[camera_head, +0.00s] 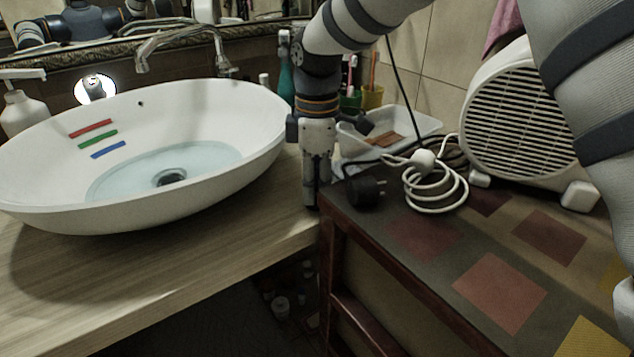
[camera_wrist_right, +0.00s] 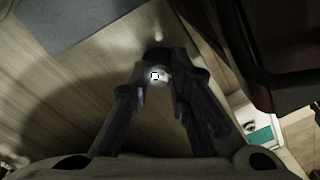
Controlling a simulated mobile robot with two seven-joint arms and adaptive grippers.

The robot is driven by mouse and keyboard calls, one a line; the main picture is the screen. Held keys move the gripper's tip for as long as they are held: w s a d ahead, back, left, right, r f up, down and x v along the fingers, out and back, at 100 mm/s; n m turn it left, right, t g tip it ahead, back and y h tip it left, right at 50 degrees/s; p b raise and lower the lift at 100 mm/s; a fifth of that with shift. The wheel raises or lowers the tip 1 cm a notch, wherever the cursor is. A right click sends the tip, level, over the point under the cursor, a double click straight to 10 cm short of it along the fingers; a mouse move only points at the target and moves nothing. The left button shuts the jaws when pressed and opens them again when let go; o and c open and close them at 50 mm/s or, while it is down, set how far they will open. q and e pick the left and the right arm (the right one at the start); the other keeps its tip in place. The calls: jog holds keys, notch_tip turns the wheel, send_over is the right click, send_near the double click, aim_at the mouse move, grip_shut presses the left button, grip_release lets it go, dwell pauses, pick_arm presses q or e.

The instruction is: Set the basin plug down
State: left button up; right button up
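My right gripper (camera_head: 311,195) points straight down at the right end of the wooden counter (camera_head: 250,245), beside the basin (camera_head: 215,185). In the right wrist view, the fingers of my right gripper (camera_wrist_right: 160,75) close around a small pale, shiny piece, which looks like the basin plug (camera_wrist_right: 156,76). Most of the plug is hidden by the dark fingertips, and in the head view I cannot make it out. Whether it touches the counter is unclear. The white basin holds shallow water over a dark drain (camera_head: 171,178). My left gripper is not in view.
A faucet (camera_head: 180,45) stands behind the basin, a soap bottle (camera_head: 22,110) at left. Right of my gripper are a white tray (camera_head: 425,128), a black plug with coiled white cable (camera_head: 435,195) and a white heater (camera_head: 520,115) on a patterned cabinet top. The front counter is clear.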

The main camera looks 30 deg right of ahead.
jog(key=o, duration=0.4)
notch_tip(320, 180, up, 12)
jog(key=shift+r, duration=0.15)
dwell(0.4)
